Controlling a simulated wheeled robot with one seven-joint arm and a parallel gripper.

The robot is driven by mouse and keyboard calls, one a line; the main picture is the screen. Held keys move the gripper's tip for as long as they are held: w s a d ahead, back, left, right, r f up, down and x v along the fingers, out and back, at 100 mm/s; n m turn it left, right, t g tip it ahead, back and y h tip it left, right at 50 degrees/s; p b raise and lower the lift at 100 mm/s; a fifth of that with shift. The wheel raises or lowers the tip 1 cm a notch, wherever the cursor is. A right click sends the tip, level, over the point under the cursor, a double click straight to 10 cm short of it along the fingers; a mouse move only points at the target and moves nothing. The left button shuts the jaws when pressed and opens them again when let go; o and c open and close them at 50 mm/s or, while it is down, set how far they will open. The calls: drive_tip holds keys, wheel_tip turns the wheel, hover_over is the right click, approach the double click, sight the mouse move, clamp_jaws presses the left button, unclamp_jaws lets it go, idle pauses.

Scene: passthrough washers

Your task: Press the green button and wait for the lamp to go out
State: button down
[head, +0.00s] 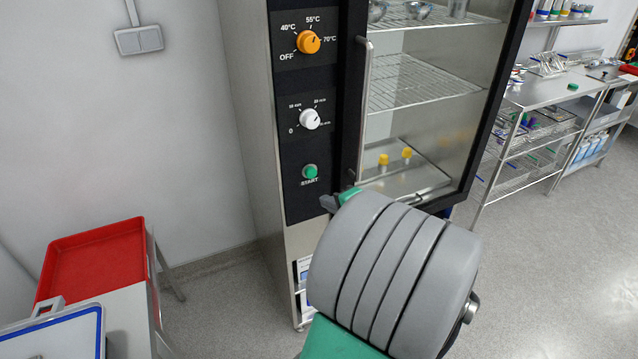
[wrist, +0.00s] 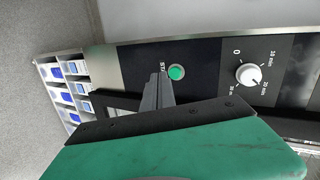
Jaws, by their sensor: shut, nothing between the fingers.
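The green button (head: 310,171) sits low on the black control panel of a steel cabinet, above the word START. My gripper (head: 329,204) is shut and empty, a little below and right of the button in the head view. It also shows in the wrist view (wrist: 156,88), with its fingers close to the panel and apart from the button as far as I can see. I cannot make out a separate lamp in either view.
Above the button are a white timer knob (head: 310,119) and an orange temperature knob (head: 308,42). The cabinet's glass door with its handle (head: 365,90) is to the right. A red tray (head: 95,258) stands at the left. A steel table (head: 550,91) is at the right.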

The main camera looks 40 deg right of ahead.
sight(313, 175)
drive_tip(key=s+d+m, duration=0.1)
drive_tip(key=s+d+r+m+h, duration=0.1)
drive_tip(key=d, duration=0.1)
drive_tip(key=shift+t, duration=0.4)
drive_tip(key=p+x, duration=0.1)
drive_tip(key=x, duration=0.8)
drive_tip(key=r+p+x, duration=0.1)
drive_tip(key=x, duration=0.3)
drive_tip(key=shift+w+d+p, duration=0.15)
drive_tip(key=shift+w+p, duration=0.2)
drive_tip(key=shift+w+d, duration=0.1)
drive_tip(key=shift+w, duration=0.1)
drive_tip(key=shift+f, duration=0.1)
